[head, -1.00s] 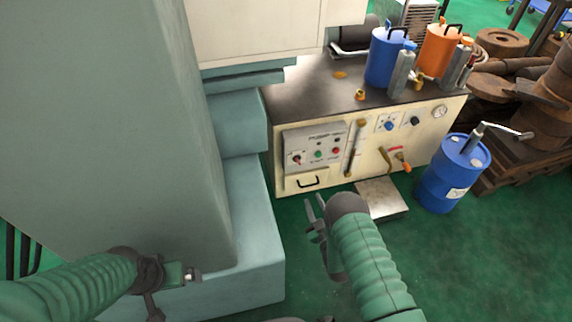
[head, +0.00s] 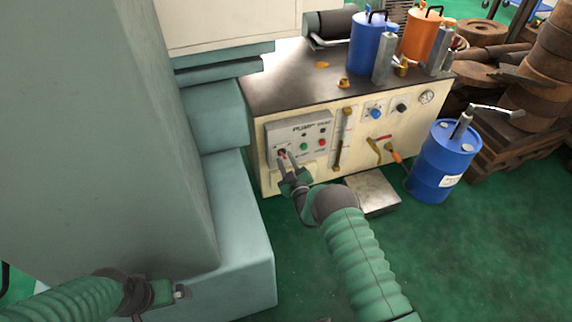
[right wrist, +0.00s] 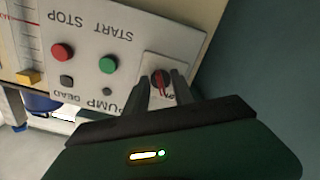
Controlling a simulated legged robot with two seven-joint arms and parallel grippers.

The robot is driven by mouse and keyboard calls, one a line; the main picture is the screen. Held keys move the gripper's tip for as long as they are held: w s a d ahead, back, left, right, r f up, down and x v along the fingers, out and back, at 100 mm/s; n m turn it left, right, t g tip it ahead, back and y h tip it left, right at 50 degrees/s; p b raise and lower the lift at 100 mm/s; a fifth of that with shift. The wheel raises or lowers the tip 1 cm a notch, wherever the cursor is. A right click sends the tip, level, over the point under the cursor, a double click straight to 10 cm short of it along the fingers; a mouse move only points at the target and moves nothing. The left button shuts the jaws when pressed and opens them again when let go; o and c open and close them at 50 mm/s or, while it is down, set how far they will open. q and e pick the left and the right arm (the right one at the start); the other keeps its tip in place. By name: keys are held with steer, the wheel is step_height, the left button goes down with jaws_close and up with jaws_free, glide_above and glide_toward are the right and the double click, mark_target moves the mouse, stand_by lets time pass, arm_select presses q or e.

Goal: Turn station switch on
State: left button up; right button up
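The pump panel (head: 300,135) is a pale plate on the front of the cream cabinet. Its station switch, a dark rotary knob with a red mark (right wrist: 160,79), is at the panel's lower left in the head view, partly hidden there by my right gripper (head: 281,160). In the right wrist view the panel appears upside down. There my right gripper (right wrist: 162,82) has its two fingers apart, one on each side of the knob; I cannot tell whether they touch it. My left gripper (head: 182,293) is low at the left, by the machine base, and its opening is unclear.
A green START button (right wrist: 107,64) and a red STOP button (right wrist: 62,52) sit beside the switch. The large grey-green machine (head: 225,225) stands close on the left. A blue drum (head: 440,165) stands right of the cabinet.

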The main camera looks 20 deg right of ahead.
steer(key=shift+c, duration=0.4)
jaws_close()
steer(key=shift+m, duration=0.4)
steer(key=shift+s+a+m+p, duration=0.15)
steer(key=shift+m+p, duration=0.3)
steer(key=shift+m, duration=2.3)
steer(key=shift+w+a+m+p, duration=0.1)
steer(key=shift+m+p, duration=0.35)
steer(key=shift+m, duration=2.3)
steer(key=shift+f, duration=0.1)
